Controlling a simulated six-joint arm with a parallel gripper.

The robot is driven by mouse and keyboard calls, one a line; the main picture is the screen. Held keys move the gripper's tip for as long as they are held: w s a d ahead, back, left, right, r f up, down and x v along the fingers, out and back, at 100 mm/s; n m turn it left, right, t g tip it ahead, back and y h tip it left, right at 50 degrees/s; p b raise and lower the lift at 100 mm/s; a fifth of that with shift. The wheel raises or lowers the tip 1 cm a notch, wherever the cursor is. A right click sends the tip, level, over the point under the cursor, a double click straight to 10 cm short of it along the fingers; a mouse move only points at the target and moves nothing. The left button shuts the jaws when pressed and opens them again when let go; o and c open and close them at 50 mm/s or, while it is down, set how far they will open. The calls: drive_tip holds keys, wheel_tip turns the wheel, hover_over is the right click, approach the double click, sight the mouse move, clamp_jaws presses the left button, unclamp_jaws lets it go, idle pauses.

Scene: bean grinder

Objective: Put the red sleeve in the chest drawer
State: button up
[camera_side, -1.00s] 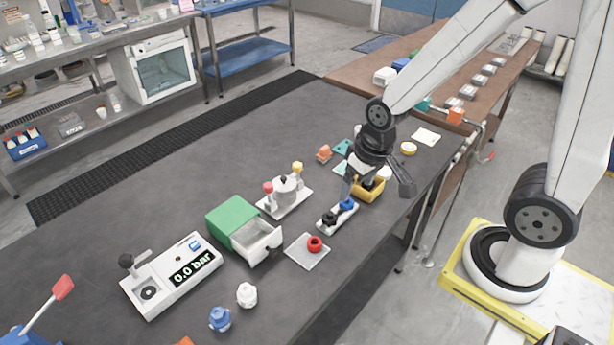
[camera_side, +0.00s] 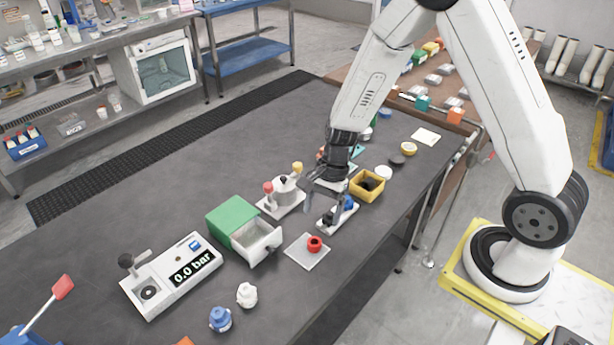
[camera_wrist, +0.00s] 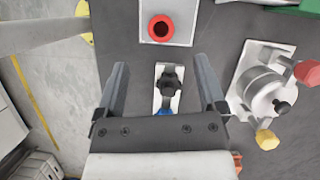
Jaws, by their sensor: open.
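The red sleeve (camera_side: 314,244) is a short red ring standing on a pale square plate (camera_side: 307,252). In the wrist view the red sleeve (camera_wrist: 161,29) lies at the top, beyond my fingertips, with its hole facing up. The chest (camera_side: 232,221) is green, with a white drawer (camera_side: 259,243) pulled out towards the plate; the drawer looks empty. My gripper (camera_side: 325,206) is open and empty, above the white stand with black and blue knobs. In the wrist view my gripper (camera_wrist: 163,76) has its fingers spread wide, with the black knob between them in the picture.
The white stand (camera_side: 327,224) is under my gripper. A white base with a silver pot (camera_side: 285,190) is to its left. A yellow bin (camera_side: 367,186) is to its right.

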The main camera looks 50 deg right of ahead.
sight(315, 242)
drive_tip(key=shift+f, duration=0.1)
drive_tip(key=shift+x, duration=1.25)
drive_tip(key=shift+x, duration=2.6)
clamp_jaws()
